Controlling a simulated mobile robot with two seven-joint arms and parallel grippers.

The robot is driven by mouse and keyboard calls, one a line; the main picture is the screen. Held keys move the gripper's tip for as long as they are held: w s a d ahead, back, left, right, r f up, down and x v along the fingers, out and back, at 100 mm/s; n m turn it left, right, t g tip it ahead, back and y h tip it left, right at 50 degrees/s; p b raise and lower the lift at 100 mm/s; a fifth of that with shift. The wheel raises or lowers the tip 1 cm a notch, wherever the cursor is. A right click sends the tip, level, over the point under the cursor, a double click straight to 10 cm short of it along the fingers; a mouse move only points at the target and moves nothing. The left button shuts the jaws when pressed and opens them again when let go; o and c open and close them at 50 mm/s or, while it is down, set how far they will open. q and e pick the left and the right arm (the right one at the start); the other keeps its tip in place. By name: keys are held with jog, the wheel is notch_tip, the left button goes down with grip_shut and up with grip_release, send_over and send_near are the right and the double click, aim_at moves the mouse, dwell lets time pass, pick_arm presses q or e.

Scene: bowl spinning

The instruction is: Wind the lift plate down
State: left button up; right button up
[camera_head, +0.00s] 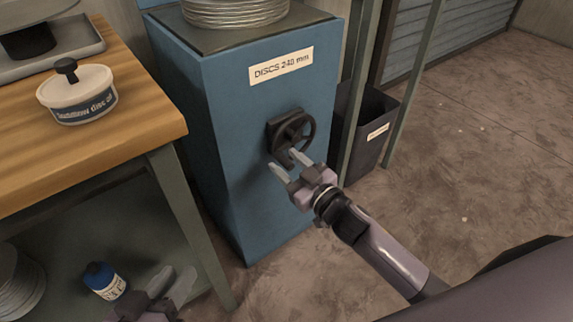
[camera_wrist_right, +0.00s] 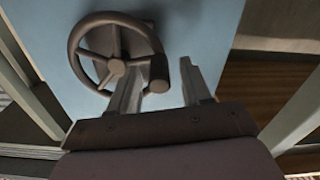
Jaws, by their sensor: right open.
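A blue cabinet (camera_head: 225,105) with a label reading "DISCS 240 mm" carries a stack of pale discs (camera_head: 235,12) on its dark top; I cannot tell a separate lift plate under the stack. A dark handwheel (camera_head: 297,129) is mounted on the cabinet's front. My right gripper (camera_head: 289,164) is open just below the wheel. In the right wrist view the wheel (camera_wrist_right: 84,72) is at upper left, and its knob (camera_wrist_right: 158,72) appears between the open fingertips (camera_wrist_right: 158,82); contact is unclear. My left gripper (camera_head: 179,269) is low at the bottom edge, open and empty, partly cut off.
A wooden bench (camera_head: 130,120) at left holds a white tub with a dark knob (camera_head: 78,95) and a grey tray (camera_head: 60,55). A dark bin (camera_head: 365,135) and green posts stand right of the cabinet. Floor at right is clear.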

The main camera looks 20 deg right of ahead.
jog(key=shift+w+a, duration=0.15)
jog(key=shift+w, duration=0.3)
grip_shut()
